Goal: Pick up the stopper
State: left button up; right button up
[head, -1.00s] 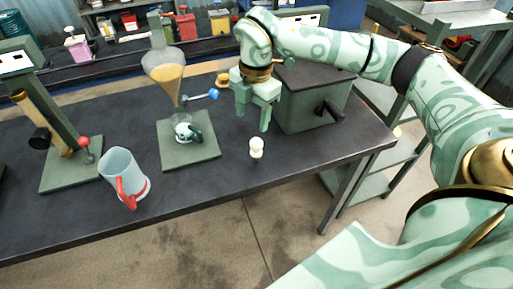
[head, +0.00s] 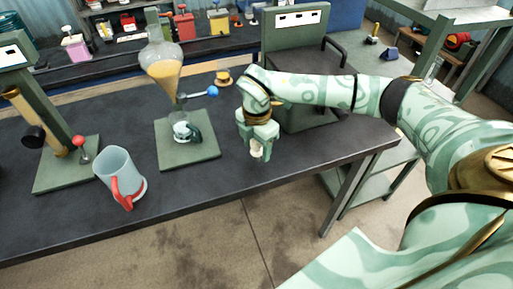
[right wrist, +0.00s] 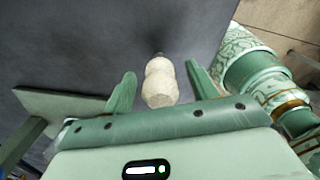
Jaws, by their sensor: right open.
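The stopper (head: 256,151) is a small cream-white piece standing on the dark bench near its front edge. In the head view it is partly hidden by my right gripper (head: 258,146), which is right over it. In the right wrist view the stopper (right wrist: 160,82) lies between the two green fingers of my right gripper (right wrist: 157,90), with a gap on each side. The right gripper is open and holds nothing. My left gripper does not show in the head view.
A glass funnel of amber oil (head: 164,68) stands over a small flask (head: 185,130) on a green base. A jug with a red handle (head: 119,172) stands left. A dark green box (head: 305,105) is close behind my right gripper.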

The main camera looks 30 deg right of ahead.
notch_tip(320, 180, down, 2)
jog(key=shift+f, duration=0.2)
jog(key=shift+r, duration=0.1)
jog(key=c, duration=1.2)
